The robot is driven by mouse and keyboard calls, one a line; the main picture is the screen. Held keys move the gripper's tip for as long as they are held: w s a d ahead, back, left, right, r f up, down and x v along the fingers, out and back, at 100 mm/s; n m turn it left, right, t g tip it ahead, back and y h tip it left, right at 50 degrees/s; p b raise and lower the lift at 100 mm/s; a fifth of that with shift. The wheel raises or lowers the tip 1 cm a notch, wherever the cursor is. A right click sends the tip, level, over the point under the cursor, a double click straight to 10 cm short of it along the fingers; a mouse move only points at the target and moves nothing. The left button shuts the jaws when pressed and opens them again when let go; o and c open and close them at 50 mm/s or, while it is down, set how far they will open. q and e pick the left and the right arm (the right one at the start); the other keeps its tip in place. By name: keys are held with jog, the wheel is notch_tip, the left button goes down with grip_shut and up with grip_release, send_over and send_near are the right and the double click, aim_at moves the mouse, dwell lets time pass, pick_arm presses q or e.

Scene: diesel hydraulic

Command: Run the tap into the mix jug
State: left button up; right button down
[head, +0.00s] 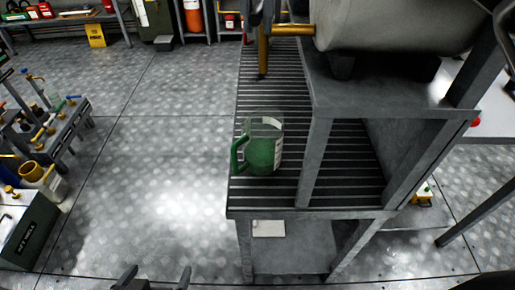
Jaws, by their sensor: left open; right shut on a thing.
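The mix jug (263,153) stands upright on a dark slatted shelf (330,190), near its left edge. It has a green handle on the left, a green lower part and a clear upper part. A brass tap (290,29) comes out of a grey tank (395,22), with its spout pointing down. The spout shows farther back than the jug, and I cannot tell whether water runs. The top of the tap is cut off by the frame. My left gripper (157,280) is open and empty at the bottom edge.
A metal stand with posts carries the tank on the right. A cluttered bench (45,135) and a dark green box (28,228) stand at the left. A yellow sign (96,35) is at the back. The metal floor (160,170) between is clear.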

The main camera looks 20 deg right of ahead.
jog(key=shift+w+a+m, duration=0.45)
jog(key=shift+a+m, duration=0.05)
jog(key=shift+m, duration=0.65)
jog(key=shift+w+a+m, duration=0.45)
jog(key=shift+m, duration=0.75)
jog(key=shift+w+a+m, duration=0.45)
jog(key=shift+a+m, duration=0.05)
jog(key=shift+m, duration=0.65)
dwell(4.5)
